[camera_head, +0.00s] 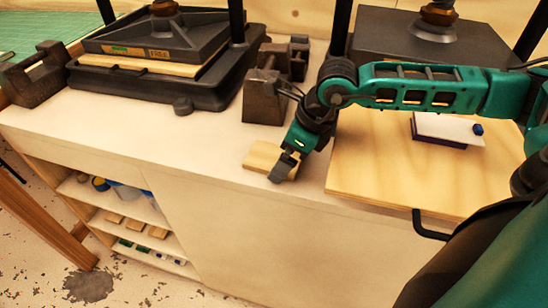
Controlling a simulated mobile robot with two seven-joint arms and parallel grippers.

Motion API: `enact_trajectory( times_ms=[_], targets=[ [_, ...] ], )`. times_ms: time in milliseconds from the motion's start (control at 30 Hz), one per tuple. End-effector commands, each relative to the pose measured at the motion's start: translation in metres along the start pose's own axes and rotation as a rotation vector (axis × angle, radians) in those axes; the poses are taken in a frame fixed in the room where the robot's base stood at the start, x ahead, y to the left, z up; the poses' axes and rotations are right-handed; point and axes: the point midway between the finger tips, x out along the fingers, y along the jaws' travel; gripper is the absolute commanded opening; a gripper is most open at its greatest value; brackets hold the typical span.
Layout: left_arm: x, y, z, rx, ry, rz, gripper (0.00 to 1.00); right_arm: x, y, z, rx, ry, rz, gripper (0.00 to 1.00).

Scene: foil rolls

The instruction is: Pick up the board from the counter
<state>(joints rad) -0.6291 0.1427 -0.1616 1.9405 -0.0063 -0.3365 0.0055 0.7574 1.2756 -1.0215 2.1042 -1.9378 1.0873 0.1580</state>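A small pale wooden board (259,157) lies at the front edge of the white counter (208,140). My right arm reaches in from the right, and my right gripper (284,168) is at the right end of this board, pointing down. One dark finger shows in front of the board's edge. The other finger is hard to make out, so I cannot tell whether the gripper is closed on the board. The gripper hides the board's right end. My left gripper is not in view.
A black press (160,55) stands at the back left. Dark metal blocks (264,96) sit behind the board. A large wooden panel (375,155) to the right carries a white-topped block (448,128). A dark handle (428,228) juts out below the panel. Open shelves are at lower left.

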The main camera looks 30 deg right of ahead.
Motion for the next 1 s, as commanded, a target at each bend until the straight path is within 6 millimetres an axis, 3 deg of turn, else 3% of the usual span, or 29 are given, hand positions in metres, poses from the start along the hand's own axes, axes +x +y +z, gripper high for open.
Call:
enact_trajectory(
  times_ms=[200, 700, 1000],
  targets=[
    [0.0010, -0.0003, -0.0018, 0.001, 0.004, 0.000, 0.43, 0.0009, 0.0000, -0.0002, 0.000, 0.000, 0.000, 1.00],
    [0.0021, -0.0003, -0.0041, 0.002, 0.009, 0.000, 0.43, 0.0003, 0.0000, 0.0000, 0.000, 0.000, 0.000, 0.52],
    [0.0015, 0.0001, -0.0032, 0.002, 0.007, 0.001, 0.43, -0.0015, -0.0003, 0.0010, 0.000, -0.001, -0.001, 0.51]
  ],
)
